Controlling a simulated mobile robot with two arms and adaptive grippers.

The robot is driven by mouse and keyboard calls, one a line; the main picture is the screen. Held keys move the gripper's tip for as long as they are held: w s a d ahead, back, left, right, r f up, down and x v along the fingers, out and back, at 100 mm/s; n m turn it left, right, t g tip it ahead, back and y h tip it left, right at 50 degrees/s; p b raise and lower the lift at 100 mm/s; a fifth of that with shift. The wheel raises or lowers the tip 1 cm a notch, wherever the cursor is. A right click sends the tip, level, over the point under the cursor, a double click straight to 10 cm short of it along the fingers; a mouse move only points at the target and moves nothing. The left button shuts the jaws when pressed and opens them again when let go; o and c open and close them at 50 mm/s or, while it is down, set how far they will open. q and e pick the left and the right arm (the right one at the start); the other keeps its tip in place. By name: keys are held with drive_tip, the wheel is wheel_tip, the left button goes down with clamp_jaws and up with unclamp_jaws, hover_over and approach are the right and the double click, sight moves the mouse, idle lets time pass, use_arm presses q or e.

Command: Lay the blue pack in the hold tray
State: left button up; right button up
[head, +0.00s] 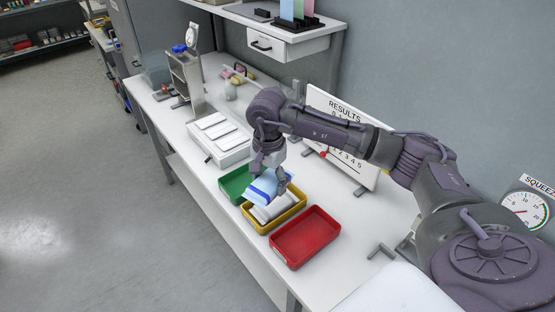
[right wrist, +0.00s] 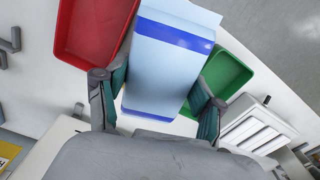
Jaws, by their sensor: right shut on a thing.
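The blue pack (head: 262,187), pale blue with darker blue bands, is in my right gripper (head: 270,178), which is shut on it. The pack is tilted above the green tray (head: 233,185) and the yellow tray (head: 291,215). In the right wrist view the pack (right wrist: 170,65) lies between the two fingers (right wrist: 157,92) and hides the yellow tray. Whitish packs (head: 274,208) show in the yellow tray. The red tray (head: 305,238) is empty. I cannot read which tray is the hold tray. My left gripper is out of view.
A white rack with several pale slabs (head: 232,151) stands beyond the green tray. A results board (head: 343,145) stands behind the trays, near my right arm. A metal dispenser (head: 186,73) stands further along. The bench (head: 345,228) right of the red tray has free room.

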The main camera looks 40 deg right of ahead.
sight(275, 202)
drive_tip(key=d+m, duration=0.1)
drive_tip(key=w+d+m, duration=0.1)
drive_tip(key=shift+w+r+m, duration=0.15)
drive_tip(key=shift+w+m, duration=0.15)
drive_tip(key=shift+d, duration=0.2)
drive_tip(key=shift+d+f, duration=0.15)
drive_tip(key=shift+f, duration=0.55)
wheel_tip(275, 202, down, 3)
drive_tip(key=shift+r+b, duration=0.15)
drive_tip(key=shift+b, duration=0.75)
wheel_tip(275, 202, down, 4)
drive_tip(key=b, duration=0.3)
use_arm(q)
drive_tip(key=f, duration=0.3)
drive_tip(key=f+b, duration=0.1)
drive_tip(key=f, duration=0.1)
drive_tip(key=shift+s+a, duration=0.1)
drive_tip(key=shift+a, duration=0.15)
use_arm(e)
drive_tip(key=shift+f, duration=0.35)
drive_tip(key=o, duration=1.2)
